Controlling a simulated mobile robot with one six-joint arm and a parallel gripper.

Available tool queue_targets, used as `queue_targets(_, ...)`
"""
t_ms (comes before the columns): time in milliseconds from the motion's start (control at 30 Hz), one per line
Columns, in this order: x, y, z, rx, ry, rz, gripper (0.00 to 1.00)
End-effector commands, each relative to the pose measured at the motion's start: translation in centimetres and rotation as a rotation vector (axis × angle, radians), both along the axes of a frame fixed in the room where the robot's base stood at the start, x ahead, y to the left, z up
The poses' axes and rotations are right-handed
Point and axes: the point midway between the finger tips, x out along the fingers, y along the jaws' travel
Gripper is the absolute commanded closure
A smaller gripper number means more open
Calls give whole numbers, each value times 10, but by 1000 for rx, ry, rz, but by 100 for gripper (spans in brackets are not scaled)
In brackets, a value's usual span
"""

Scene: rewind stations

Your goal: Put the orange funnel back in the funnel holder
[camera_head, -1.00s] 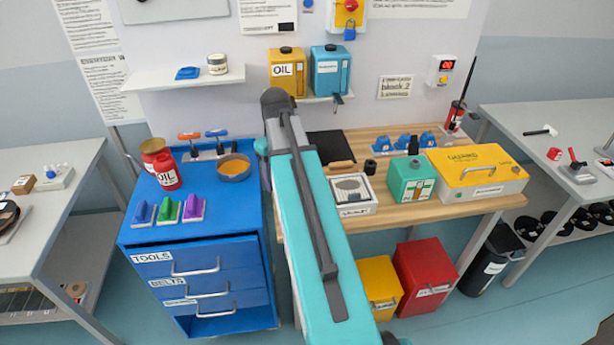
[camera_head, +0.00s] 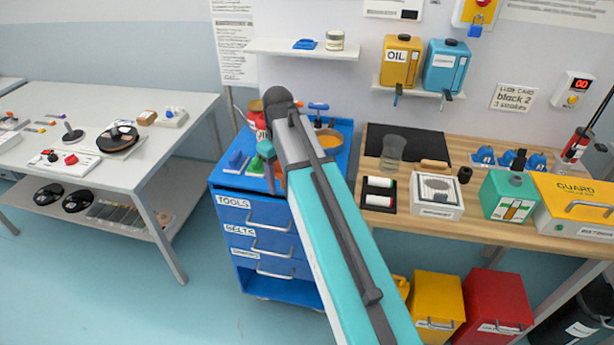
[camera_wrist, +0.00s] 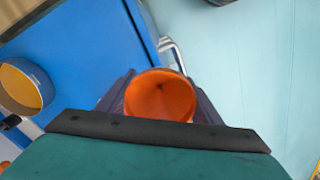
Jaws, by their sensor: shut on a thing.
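In the wrist view the orange funnel (camera_wrist: 160,97) sits between the dark fingers of my gripper (camera_wrist: 158,104), which is shut on it. I look into the funnel's round open mouth. The funnel and my fingers are over the edge of the blue drawer trolley, near a drawer handle and the floor. I cannot make out the funnel holder in either view.
The wooden bench (camera_head: 480,225) at right carries a glass jar (camera_head: 393,152) and boxes. A grey table (camera_head: 150,165) stands left, with open floor between.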

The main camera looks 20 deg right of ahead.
Motion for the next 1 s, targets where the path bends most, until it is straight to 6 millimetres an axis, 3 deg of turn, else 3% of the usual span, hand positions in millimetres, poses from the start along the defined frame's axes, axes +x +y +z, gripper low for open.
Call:
queue_targets(200,3,22,-3,0,0,39,62)
queue_targets(733,3,25,-3,0,0,43,62)
queue_targets(1000,3,36,-3,0,0,59,62)
